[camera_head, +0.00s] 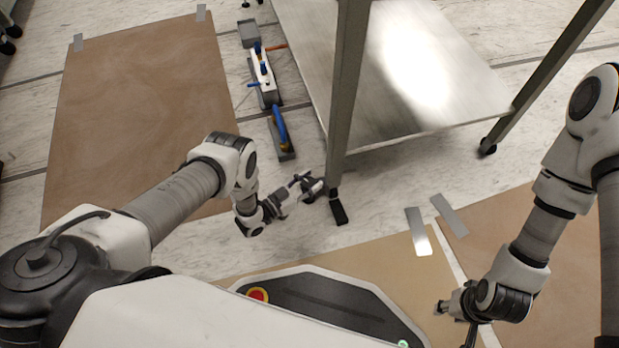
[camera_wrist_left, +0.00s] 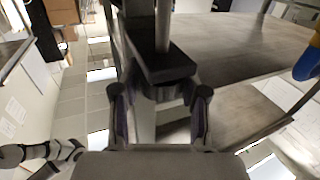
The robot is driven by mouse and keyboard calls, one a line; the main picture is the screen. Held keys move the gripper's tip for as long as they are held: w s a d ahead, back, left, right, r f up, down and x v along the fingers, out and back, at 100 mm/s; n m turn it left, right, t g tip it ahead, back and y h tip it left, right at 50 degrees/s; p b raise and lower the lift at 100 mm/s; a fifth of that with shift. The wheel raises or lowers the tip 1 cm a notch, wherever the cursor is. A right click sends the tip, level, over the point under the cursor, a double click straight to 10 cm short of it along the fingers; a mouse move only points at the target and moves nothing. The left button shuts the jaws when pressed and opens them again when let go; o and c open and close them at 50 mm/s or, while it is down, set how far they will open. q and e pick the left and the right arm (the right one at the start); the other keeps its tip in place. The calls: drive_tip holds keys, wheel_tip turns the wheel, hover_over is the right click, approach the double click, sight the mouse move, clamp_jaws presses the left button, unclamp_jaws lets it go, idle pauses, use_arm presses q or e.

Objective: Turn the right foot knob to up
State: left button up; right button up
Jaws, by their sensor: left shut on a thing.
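A metal table stands on legs, and its near leg (camera_head: 345,100) ends in a dark foot near my left gripper. A flat black piece (camera_head: 339,212) lies at the foot of that leg. In the left wrist view, a dark round foot knob (camera_wrist_left: 163,93) sits under a black block (camera_wrist_left: 165,65) on the leg. My left gripper (camera_head: 308,188) reaches in from the left, with its fingers (camera_wrist_left: 160,105) on both sides of the knob, shut on it. The knob's markings cannot be made out. My right gripper (camera_head: 458,315) is low at the right, away from the table; its fingers are unclear.
A metal shelf (camera_head: 400,130) fills the space right of the leg. A blue-handled trowel (camera_head: 280,135) and other tools (camera_head: 262,75) lie on the floor left of it. Brown sheets (camera_head: 140,110) cover parts of the floor. Another leg foot (camera_head: 488,147) stands further right.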

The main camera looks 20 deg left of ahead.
use_arm(q)
drive_tip(key=n+t+y, duration=0.1)
drive_tip(key=y, duration=0.1)
drive_tip(key=n+t+y+p, duration=0.1)
drive_tip(key=n+y, duration=0.1)
drive_tip(key=y, duration=0.1)
drive_tip(key=shift+d+r+n, duration=0.1)
drive_tip(key=shift+d+n, duration=0.05)
drive_tip(key=shift+n, duration=0.15)
drive_tip(key=n+t+y, duration=0.1)
drive_tip(key=n+y, duration=0.1)
drive_tip(key=y, duration=0.2)
drive_tip(key=shift+n, duration=0.4)
drive_tip(key=n+y, duration=0.2)
drive_tip(key=y, duration=0.2)
drive_tip(key=shift+w+n, duration=0.1)
drive_tip(key=shift+n, duration=0.2)
drive_tip(key=shift+a+n+g+y+b, duration=0.1)
drive_tip(key=shift+n+g+y+b, duration=0.3)
drive_tip(key=shift+n+y, duration=0.6)
drive_tip(key=shift+a+n+g+y+b, duration=0.1)
drive_tip(key=shift+n+g+y+b, duration=0.3)
drive_tip(key=shift+y, duration=1)
drive_tip(key=o, duration=1.2)
drive_tip(key=shift+c, duration=0.2)
drive_tip(key=shift+a, duration=0.1)
drive_tip(key=shift+p, duration=0.3)
